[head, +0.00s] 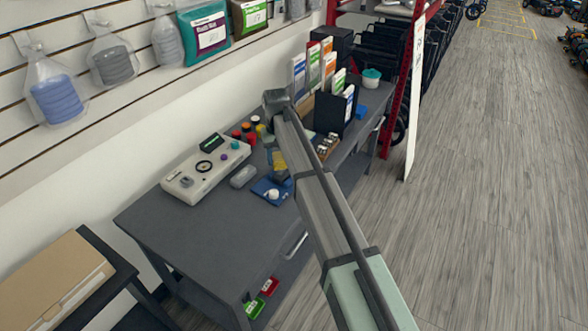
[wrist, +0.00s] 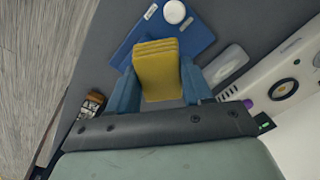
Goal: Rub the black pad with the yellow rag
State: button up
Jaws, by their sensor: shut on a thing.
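My gripper (wrist: 157,88) is shut on a folded yellow rag (wrist: 155,68), with a blue finger on each side of it. In the head view the rag (head: 279,158) shows below the end of my arm, over the grey table. A flat blue board (wrist: 190,40) with a white round knob (wrist: 174,12) lies beyond the rag. A round black ring-like pad (head: 204,166) sits on a white control box (head: 190,181) to the left; it also shows in the wrist view (wrist: 284,89). Whether this is the black pad is not certain. The rag is apart from it.
A grey rounded block (head: 243,177) lies between the control box and the blue board. Several coloured caps (head: 247,130) stand behind, with upright booklets (head: 314,66) at the back right. The table's (head: 190,240) near left part is clear.

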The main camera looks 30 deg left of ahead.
aim_at(278, 176)
jog(key=shift+w+a, duration=0.85)
jog(key=shift+a, duration=0.1)
jog(key=shift+f, duration=3.7)
jog(key=shift+w+d+f, duration=0.1)
jog(key=shift+w+d, duration=0.05)
jog(key=shift+w, duration=0.85)
jog(key=shift+w+d+f, duration=0.1)
jog(key=shift+w, duration=0.85)
jog(key=s, duration=0.4)
jog(key=shift+s+a, duration=0.1)
jog(key=shift+a, duration=0.05)
jog(key=shift+r, duration=4.05)
